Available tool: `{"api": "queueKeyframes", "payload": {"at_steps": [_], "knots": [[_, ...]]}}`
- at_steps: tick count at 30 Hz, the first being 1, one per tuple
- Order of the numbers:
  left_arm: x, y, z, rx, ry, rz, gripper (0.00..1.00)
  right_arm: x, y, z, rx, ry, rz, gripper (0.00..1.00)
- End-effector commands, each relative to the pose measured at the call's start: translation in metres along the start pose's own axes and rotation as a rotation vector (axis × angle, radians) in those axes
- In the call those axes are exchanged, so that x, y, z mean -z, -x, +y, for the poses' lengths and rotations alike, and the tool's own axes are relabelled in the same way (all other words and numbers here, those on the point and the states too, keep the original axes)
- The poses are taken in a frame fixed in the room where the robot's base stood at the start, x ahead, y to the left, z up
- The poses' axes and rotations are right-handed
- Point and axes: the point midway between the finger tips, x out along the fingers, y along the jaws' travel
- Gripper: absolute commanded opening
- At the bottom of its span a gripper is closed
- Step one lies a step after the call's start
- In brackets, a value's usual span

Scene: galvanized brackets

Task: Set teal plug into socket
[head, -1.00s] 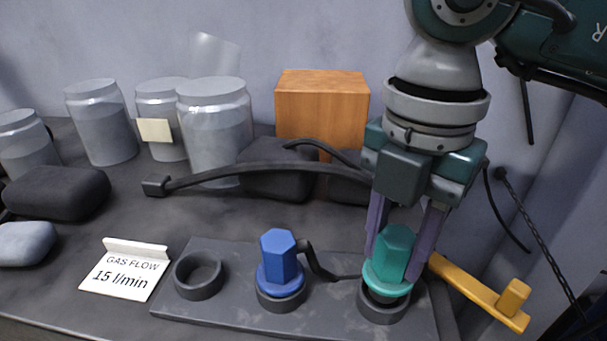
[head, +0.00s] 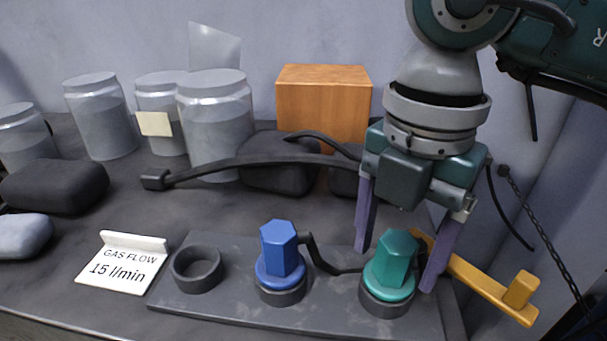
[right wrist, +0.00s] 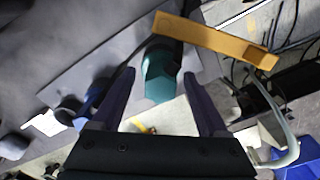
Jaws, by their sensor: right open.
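The teal plug (head: 393,262) has a hexagonal top and a round flange. It sits in the right-hand dark ring socket (head: 386,302) of the grey plate, leaning slightly. My right gripper (head: 396,268) is open, its purple fingers apart on either side of the teal plug and clear of it. In the right wrist view the teal plug (right wrist: 160,75) shows between the spread fingers (right wrist: 160,90). A blue plug (head: 280,255) stands in the middle socket. The left socket (head: 196,270) is an empty ring. My left gripper is not in view.
A yellow bar with a peg (head: 492,288) lies right of the plate (head: 235,309). A black curved handle (head: 255,160) spans behind the plugs. A wooden block (head: 322,100), grey jars (head: 215,120) and dark lumps stand at the back. A gas flow sign (head: 122,264) stands at left.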

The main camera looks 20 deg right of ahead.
Motion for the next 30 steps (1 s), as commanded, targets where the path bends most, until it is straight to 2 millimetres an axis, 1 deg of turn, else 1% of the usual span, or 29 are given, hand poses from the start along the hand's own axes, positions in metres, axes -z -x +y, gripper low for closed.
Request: {"api": "queueKeyframes", "payload": {"at_steps": [2, 5, 8, 15, 18, 22, 30], "knots": [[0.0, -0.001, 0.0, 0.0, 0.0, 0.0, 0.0, 0.0, 0.001, 0.0, 0.0, 0.0, 0.0, 0.77], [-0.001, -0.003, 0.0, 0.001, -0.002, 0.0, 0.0, 0.0, 0.009, 0.001, -0.003, 0.0, 0.0, 0.77], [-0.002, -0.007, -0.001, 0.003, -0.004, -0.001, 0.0, 0.0, 0.025, 0.001, -0.006, 0.002, -0.002, 0.77], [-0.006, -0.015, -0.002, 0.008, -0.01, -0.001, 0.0, 0.0, 0.075, 0.001, -0.006, 0.001, -0.002, 0.77], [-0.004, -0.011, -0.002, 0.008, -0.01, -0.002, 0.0, -0.001, 0.09, 0.001, -0.004, 0.0, -0.003, 0.77], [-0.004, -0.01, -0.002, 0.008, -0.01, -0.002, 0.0, -0.001, 0.098, 0.0, -0.001, 0.0, -0.002, 0.77], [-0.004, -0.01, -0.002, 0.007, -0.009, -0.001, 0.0, 0.0, 0.1, 0.0, 0.0, 0.0, 0.0, 0.77]]}}
